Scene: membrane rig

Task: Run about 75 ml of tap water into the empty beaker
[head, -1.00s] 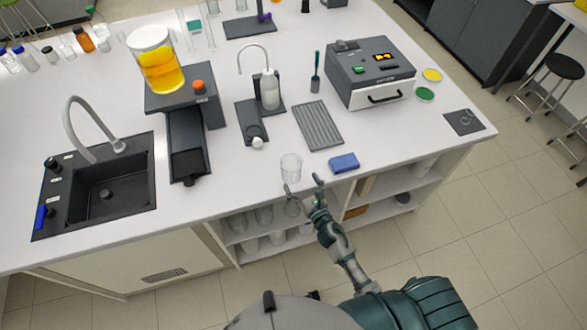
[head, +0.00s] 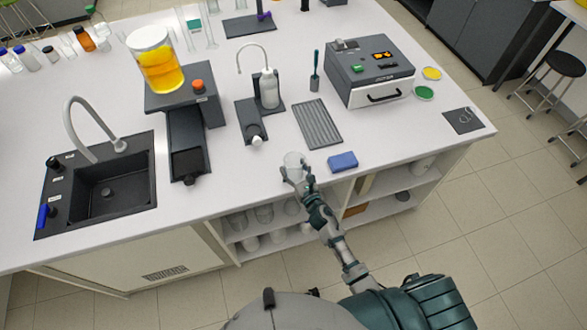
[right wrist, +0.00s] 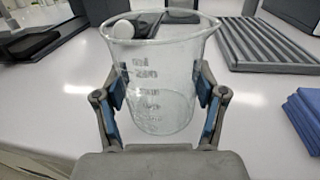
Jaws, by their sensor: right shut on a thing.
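The clear glass beaker (head: 293,160) stands at the front edge of the white bench, left of the blue cloth. In the right wrist view the beaker (right wrist: 158,80) is upright, with printed markings and no water visible in it. My right gripper (head: 297,174) is shut on the beaker, with one blue-padded finger on each side of the glass. The sink (head: 125,192) with its curved grey tap (head: 80,112) is at the left of the bench. A blue handle (head: 43,215) sits at the sink's left edge. My left gripper is not in view.
A blue cloth (head: 342,161) lies just right of the beaker. A ribbed grey tray (head: 318,124), a bottle stand (head: 250,122) and a platform with a jar of orange liquid (head: 160,65) stand behind.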

